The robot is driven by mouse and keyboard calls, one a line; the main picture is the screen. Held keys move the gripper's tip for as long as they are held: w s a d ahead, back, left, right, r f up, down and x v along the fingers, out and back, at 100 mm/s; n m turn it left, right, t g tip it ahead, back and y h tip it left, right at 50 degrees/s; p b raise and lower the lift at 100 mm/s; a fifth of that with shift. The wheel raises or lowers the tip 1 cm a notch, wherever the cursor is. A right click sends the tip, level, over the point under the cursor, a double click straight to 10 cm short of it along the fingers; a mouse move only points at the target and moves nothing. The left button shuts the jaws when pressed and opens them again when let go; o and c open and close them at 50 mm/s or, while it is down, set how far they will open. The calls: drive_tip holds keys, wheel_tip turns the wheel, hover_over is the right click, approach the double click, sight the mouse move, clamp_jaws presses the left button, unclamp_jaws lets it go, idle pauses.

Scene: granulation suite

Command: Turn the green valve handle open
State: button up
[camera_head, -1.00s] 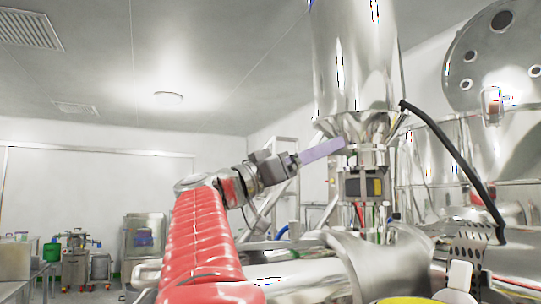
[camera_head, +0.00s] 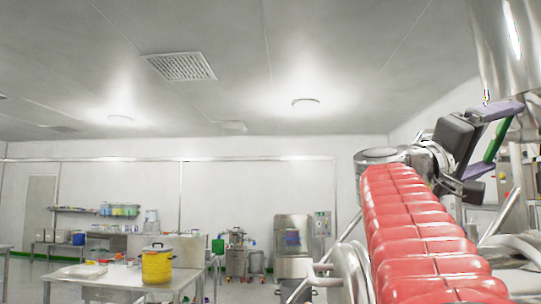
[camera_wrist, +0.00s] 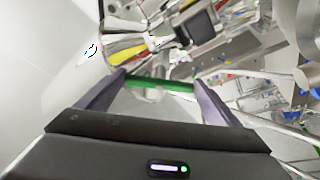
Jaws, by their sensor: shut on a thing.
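The green valve handle (camera_head: 496,141) shows at the right side of the head view, below the steel vessel. It also shows in the wrist view (camera_wrist: 170,86) as a green bar spanning the gap between my fingers. My gripper (camera_head: 504,135) has its purple fingers on either side of the handle and is shut on it. In the wrist view my gripper (camera_wrist: 160,80) has its fingertips at the two ends of the visible green bar. The valve's body and the handle's pivot are not clear in either view.
A steel vessel (camera_head: 508,45) stands above and right of my gripper. A table (camera_head: 115,274) with a yellow container (camera_head: 157,265) is at the lower left. The space above my arm's left side is open.

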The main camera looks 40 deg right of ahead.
drive_tip(key=shift+n+t, duration=0.3)
drive_tip(key=shift+n, duration=0.4)
drive_tip(key=o, duration=0.9)
drive_tip(key=shift+a, duration=0.1)
drive_tip(key=shift+v, duration=6.8)
